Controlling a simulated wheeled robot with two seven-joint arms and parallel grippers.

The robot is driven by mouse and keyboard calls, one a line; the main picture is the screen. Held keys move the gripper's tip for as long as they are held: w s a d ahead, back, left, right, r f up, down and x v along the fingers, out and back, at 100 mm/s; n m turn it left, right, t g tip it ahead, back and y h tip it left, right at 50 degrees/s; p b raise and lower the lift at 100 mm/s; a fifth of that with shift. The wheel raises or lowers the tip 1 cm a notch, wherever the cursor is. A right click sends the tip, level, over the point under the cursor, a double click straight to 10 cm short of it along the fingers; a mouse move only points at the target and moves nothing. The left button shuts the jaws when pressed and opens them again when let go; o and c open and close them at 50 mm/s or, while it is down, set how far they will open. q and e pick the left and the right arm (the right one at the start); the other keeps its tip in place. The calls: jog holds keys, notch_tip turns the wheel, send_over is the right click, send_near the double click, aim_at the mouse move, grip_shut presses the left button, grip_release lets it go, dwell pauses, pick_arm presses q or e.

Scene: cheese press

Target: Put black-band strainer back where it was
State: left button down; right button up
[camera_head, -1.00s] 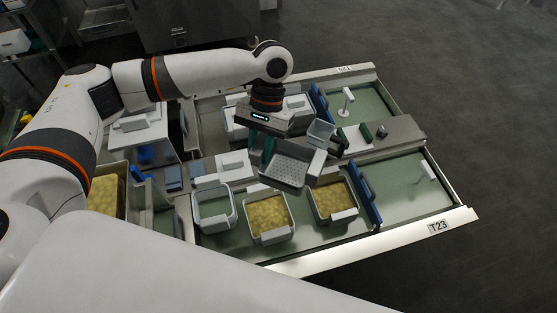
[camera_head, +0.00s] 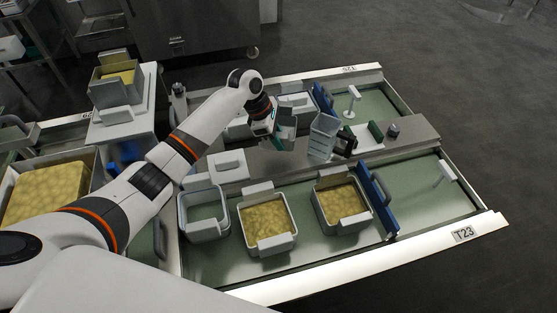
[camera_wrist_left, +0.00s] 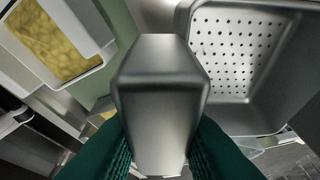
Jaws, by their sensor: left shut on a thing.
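My left gripper (camera_head: 273,137) is shut on the grey metal strainer (camera_head: 288,124), held over the far row of the table. In the left wrist view, the green fingers (camera_wrist_left: 160,150) close on both sides of the strainer's broad grey handle. The strainer's perforated floor (camera_wrist_left: 235,55) shows at the right there. No black band can be made out on it. In the head view it is small and partly hidden by the gripper. My right gripper is not in view.
The near row holds an empty mould (camera_head: 203,228) and two curd-filled moulds, one in the middle (camera_head: 268,243) and one to the right (camera_head: 340,208). A clear jug (camera_head: 322,137) stands right of the strainer.

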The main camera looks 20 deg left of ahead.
pick_arm(q)
notch_tip(320, 180, down, 9)
jog(key=shift+r+b, duration=0.1)
jog(key=shift+b, duration=0.5)
jog(key=c, duration=1.2)
grip_release()
jog(key=shift+r, duration=0.2)
jog(key=p+v, duration=1.1)
jog(key=p, duration=0.3)
jog(key=shift+f, duration=0.1)
jog(key=shift+a+r+p, duration=0.3)
jog(key=shift+r+p, duration=0.05)
jog(key=shift+p, duration=0.15)
